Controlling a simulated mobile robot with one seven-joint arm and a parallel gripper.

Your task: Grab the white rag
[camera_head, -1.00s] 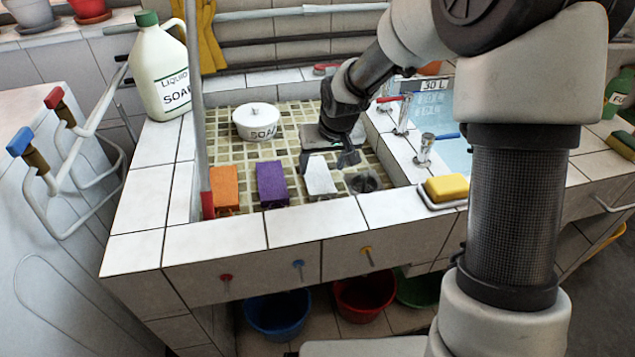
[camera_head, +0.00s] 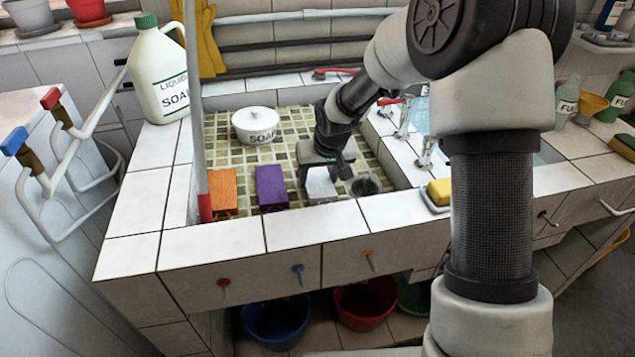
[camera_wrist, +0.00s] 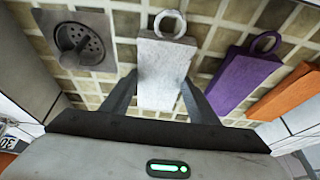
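The white rag (camera_head: 320,188) is a pale, block-like piece with a ring at one end, lying in the tiled basin. In the wrist view the white rag (camera_wrist: 165,68) lies ahead of and between the fingers of my gripper (camera_wrist: 159,82). The fingers are apart, one on each side of its near part, with gaps visible. In the head view my gripper (camera_head: 327,168) is low over the rag and hides part of it. I cannot tell the exact height of the fingertips.
A purple rag (camera_head: 271,188) and an orange rag (camera_head: 222,190) lie to the left. A drain (camera_head: 363,186) is close on the right. A white soap pot (camera_head: 255,125) stands behind. The basin's tiled front rim (camera_head: 316,224) and a yellow sponge (camera_head: 440,191) are nearby.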

